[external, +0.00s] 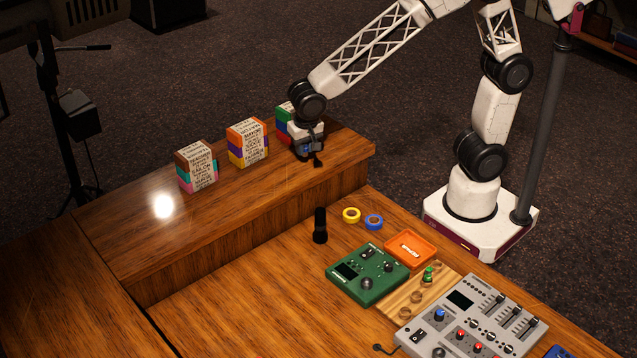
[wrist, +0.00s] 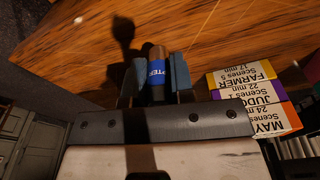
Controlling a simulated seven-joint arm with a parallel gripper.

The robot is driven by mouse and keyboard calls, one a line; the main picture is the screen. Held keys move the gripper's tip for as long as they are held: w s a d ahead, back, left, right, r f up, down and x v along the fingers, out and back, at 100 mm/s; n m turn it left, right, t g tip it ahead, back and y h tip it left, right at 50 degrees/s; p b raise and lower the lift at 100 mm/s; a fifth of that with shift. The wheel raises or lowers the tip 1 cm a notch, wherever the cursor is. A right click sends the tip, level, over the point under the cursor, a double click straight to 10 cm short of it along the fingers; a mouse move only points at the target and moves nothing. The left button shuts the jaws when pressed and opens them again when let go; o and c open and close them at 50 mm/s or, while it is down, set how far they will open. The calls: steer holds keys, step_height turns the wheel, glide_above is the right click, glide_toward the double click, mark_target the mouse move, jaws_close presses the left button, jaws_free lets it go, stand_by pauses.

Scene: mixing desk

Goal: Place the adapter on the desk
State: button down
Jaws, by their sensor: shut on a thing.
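My gripper (external: 312,155) is over the right part of the raised wooden shelf, low near its front edge. In the wrist view my gripper (wrist: 154,80) is shut on the adapter (wrist: 156,70), a small cylinder with a brown end and a blue label with white letters. The two bluish fingers are on either side of it. In the external view the adapter is small and dark at the fingertips, hard to make out. The desk (external: 230,300) is the lower wooden surface in front of the shelf (external: 130,235).
On the shelf stand labelled block stacks: one left (external: 197,166), one middle (external: 247,142), one partly behind my wrist (external: 284,118). The desk holds a black upright cylinder (external: 320,226), tape rolls (external: 352,215), a green box (external: 367,275), an orange tray (external: 410,249) and a grey mixer (external: 470,320). The desk's left part is clear.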

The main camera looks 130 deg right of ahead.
steer(key=w+n, duration=0.1)
steer(key=w, duration=0.3)
steer(key=w+a+f+n, duration=0.1)
steer(key=w+n, duration=0.1)
steer(key=w, duration=0.2)
steer(key=w+a+n, duration=0.1)
steer(key=w, duration=0.4)
steer(key=shift+w+a+f, duration=0.1)
steer(key=shift+a+f, duration=0.1)
steer(key=w+a+f+n, duration=0.5)
steer(key=w+a, duration=0.3)
steer(key=w, duration=0.4)
steer(key=w+a+f+n+t+y, duration=0.1)
steer(key=w+a+f+n, duration=0.4)
steer(key=w+a, duration=0.4)
steer(key=w+a+f+n, duration=0.5)
steer(key=w+a, duration=0.3)
steer(key=w, duration=0.8)
steer(key=shift+w+a+f+n+t, duration=0.2)
steer(key=shift+a+f+n+t, duration=0.15)
steer(key=shift+n, duration=0.25)
steer(key=shift+s+a, duration=0.1)
steer(key=shift+a, duration=0.05)
